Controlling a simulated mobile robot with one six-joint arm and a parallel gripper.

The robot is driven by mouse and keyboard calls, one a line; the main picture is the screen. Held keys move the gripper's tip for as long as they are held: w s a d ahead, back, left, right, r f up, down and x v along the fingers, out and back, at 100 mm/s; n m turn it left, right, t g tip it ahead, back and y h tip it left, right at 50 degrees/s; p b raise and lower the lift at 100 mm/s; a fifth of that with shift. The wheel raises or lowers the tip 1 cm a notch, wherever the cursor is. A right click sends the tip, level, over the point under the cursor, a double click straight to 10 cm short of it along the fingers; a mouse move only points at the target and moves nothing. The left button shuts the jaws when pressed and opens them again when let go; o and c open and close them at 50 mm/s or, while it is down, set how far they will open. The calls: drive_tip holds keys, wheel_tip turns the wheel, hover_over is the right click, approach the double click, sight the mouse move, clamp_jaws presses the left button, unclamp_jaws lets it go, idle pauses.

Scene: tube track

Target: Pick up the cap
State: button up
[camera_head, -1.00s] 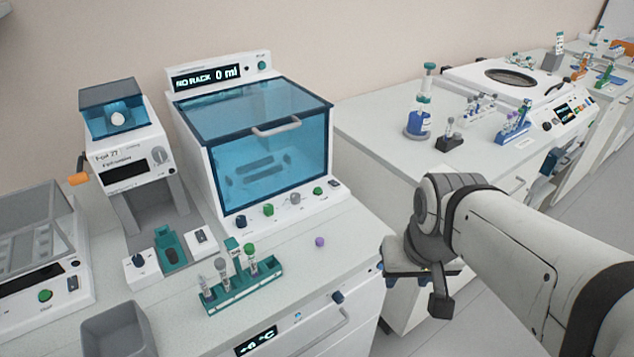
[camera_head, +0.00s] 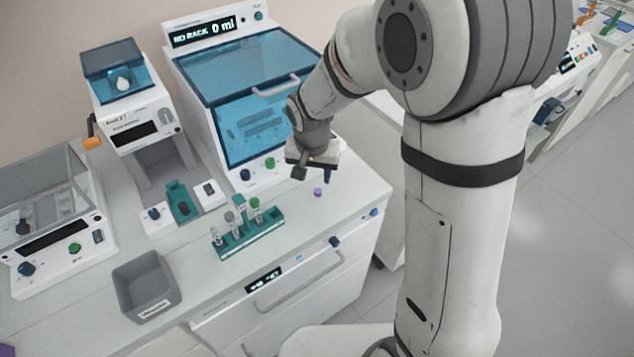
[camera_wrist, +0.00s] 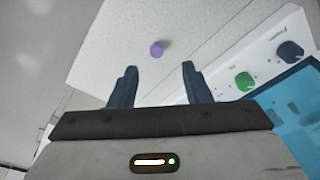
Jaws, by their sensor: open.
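The cap is a small purple piece (camera_head: 318,192) lying on the white bench top, right of the green tube rack, in the head view. In the wrist view the purple cap (camera_wrist: 157,49) lies beyond the fingertips, roughly in line with the gap between them. My gripper (camera_wrist: 158,68) is open and empty, with its two dark blue fingers apart. In the head view my gripper (camera_head: 306,170) hangs above the bench near the cap, apart from it. Its fingers are hard to make out there.
A green rack (camera_head: 248,232) with several tubes stands left of the cap. A blue-windowed machine (camera_head: 240,75) with knobs stands behind. A grey bin (camera_head: 146,290) sits at the front left. The bench's right edge (camera_head: 385,195) is close to the cap; bare bench surrounds the cap.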

sight(318, 191)
drive_tip(key=shift+w+d+f+p, duration=0.15)
drive_tip(key=shift+w+f+p, duration=0.15)
drive_tip(key=shift+f, duration=0.95)
drive_tip(key=shift+w+d+f+p, duration=0.15)
drive_tip(key=shift+f+p, duration=0.15)
drive_tip(key=shift+f, duration=0.9)
drive_tip(key=shift+w+d+f+p, duration=0.1)
drive_tip(key=shift+w+f+p, duration=0.2)
drive_tip(key=shift+f, duration=0.95)
drive_tip(key=shift+c, duration=0.4)
drive_tip(key=c, duration=0.7)
